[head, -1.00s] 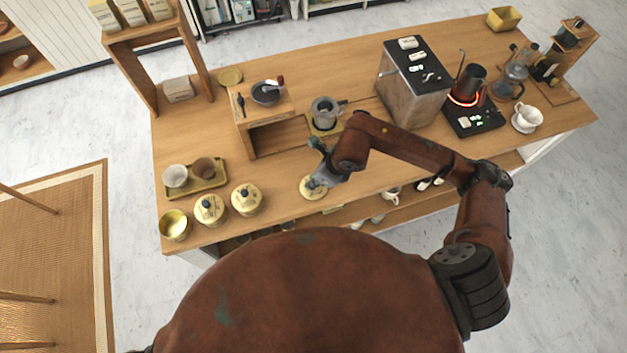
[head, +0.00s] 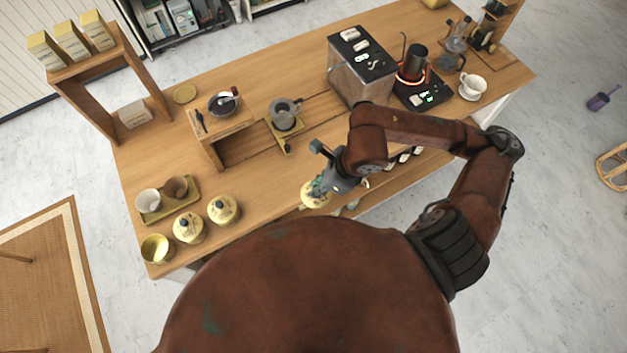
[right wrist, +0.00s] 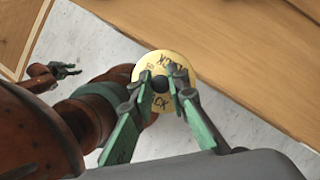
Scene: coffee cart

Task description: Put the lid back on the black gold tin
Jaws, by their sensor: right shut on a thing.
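My right gripper (head: 326,184) is shut on the dark knob of a round pale-yellow lid (head: 313,198). The right wrist view shows the lid (right wrist: 151,66) with dark lettering, partly covered by the fingers (right wrist: 162,84). The lid hangs in the air by the counter's front edge, with floor behind part of it. An open, empty-looking gold tin (head: 157,248) stands at the counter's front left corner; no label is readable on it. My left gripper (right wrist: 62,70) shows small at the left of the right wrist view, its jaws too small to judge.
Two lidded yellow tins (head: 189,228) (head: 223,209) stand right of the open tin. Behind them is a tray (head: 163,213) with two cups. A wooden stand (head: 222,150), a grinder-like device (head: 284,116) and a boxy machine (head: 358,72) stand further back. The front-middle counter is clear.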

